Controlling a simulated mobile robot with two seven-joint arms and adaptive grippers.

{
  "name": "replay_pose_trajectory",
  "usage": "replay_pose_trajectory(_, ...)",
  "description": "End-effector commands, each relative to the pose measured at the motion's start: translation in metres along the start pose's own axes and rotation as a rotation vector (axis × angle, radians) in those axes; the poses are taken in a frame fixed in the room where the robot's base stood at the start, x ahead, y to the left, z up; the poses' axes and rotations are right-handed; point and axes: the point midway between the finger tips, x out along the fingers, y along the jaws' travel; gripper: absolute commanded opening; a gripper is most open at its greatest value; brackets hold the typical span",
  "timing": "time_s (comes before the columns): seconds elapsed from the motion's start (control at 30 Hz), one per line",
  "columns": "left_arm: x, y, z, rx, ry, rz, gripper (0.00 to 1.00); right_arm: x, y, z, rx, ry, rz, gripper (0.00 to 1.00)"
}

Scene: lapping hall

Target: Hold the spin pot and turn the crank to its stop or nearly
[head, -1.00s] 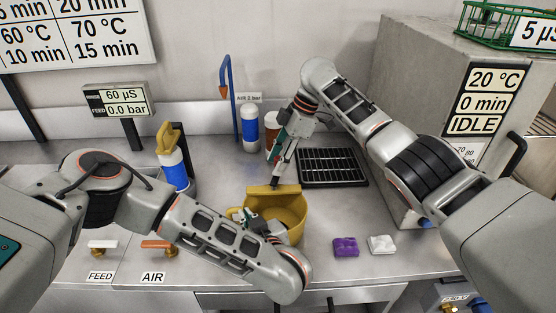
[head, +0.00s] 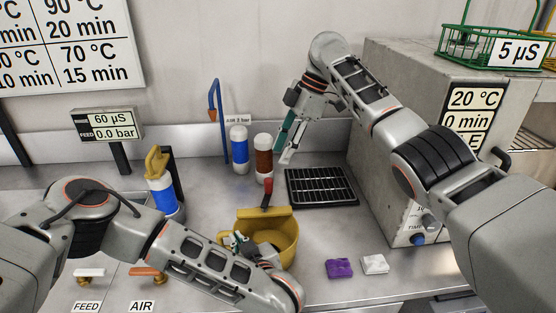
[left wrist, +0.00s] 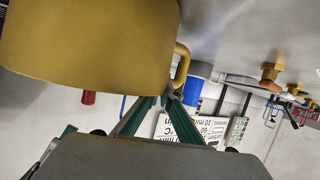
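The yellow spin pot (head: 284,246) stands on the bench, with a flat yellow bar across its back rim. Its crank is a short black arm with a red knob (head: 267,186), pointing up at the bar; the knob also shows in the left wrist view (left wrist: 88,98). My left gripper (head: 232,241) is at the pot's left side. In the left wrist view its green fingertips (left wrist: 164,97) come together at the lower end of the pot's loop handle (left wrist: 183,66). My right gripper (head: 282,157) is empty, its fingers apart, above and behind the crank, not touching it.
A black grid tray (head: 320,187) lies right of the pot. Blue (head: 239,150) and brown (head: 264,160) bottles stand behind it. Purple (head: 339,268) and white (head: 374,264) pads lie front right. A large grey machine (head: 400,90) bounds the right side. Valve handles (head: 148,271) are front left.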

Motion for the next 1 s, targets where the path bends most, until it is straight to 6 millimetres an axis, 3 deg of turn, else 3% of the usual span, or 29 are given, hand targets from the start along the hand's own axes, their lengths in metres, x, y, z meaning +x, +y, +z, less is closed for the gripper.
replay_pose_trajectory(0.43,0.0,0.0,0.0001,0.0,0.0,0.0,0.0,-0.0048,0.0,0.0001,0.0,0.001,0.0,0.35)
replay_pose_trajectory(0.53,0.0,0.0,0.0001,0.0,0.0,0.0,0.24,-0.0047,0.0,0.0001,0.0,0.001,0.0,0.35)
replay_pose_trajectory(1.0,-0.0088,0.0006,0.0004,0.001,-0.001,0.002,0.24,-0.0046,0.0,0.0001,0.0,0.001,0.0,0.35)
